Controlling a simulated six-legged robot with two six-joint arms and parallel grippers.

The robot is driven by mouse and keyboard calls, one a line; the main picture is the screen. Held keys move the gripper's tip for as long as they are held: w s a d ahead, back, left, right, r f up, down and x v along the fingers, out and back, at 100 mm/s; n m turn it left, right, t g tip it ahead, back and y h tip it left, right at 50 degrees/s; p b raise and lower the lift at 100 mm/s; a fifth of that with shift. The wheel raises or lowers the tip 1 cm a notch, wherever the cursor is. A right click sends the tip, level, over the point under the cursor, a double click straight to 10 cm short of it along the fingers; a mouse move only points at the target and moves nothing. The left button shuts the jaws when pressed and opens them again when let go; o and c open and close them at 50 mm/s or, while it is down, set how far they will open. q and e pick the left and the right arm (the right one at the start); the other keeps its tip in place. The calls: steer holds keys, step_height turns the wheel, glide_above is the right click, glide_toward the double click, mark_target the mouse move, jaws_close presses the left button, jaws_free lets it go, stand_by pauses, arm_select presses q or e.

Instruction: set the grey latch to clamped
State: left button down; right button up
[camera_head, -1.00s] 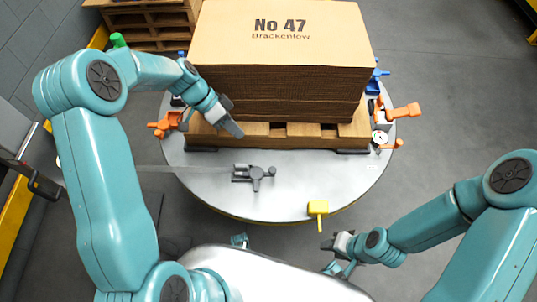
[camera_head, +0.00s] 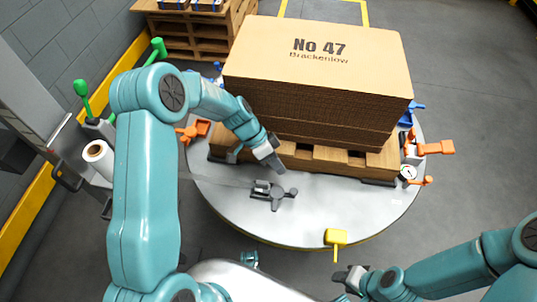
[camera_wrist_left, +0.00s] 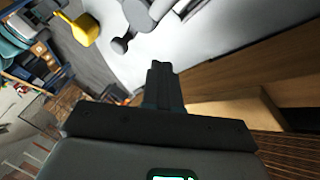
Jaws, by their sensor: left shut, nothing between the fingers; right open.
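The grey latch (camera_head: 272,191) sits on the front part of the round metal table (camera_head: 330,205), in front of the pallet. It has a bracket at its left and a knobbed handle reaching right. My left gripper (camera_head: 277,168) is shut and empty, a little behind and above the latch, close to the pallet's front edge. In the left wrist view its closed fingers (camera_wrist_left: 161,75) point toward the table, and part of the grey latch (camera_wrist_left: 140,15) shows at the top. My right gripper (camera_head: 345,278) is open and empty, off the table's front edge at the lower right.
A tall cardboard stack (camera_head: 318,60) marked No 47 stands on a wooden pallet (camera_head: 330,158). Orange clamps (camera_head: 435,148) and a gauge (camera_head: 408,173) are at the table's right. A yellow handle (camera_head: 335,237) is at the front rim. Green levers (camera_head: 81,88) are at the left.

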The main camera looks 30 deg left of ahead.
arm_select(q)
steer(key=shift+s+d+f, duration=0.2)
steer(key=shift+s+d, duration=0.45)
steer(key=shift+d, duration=0.3)
steer(key=shift+s+d+f, duration=0.2)
steer(key=shift+s+d, duration=0.4)
steer(key=shift+d, duration=0.3)
arm_select(e)
steer(key=shift+f, duration=0.25)
steer(key=shift+d+f, duration=0.1)
arm_select(q)
steer(key=shift+m+b, duration=0.3)
arm_select(e)
steer(key=shift+s+d+f, duration=0.1)
steer(key=shift+s+d, duration=0.05)
steer(key=shift+d, duration=0.15)
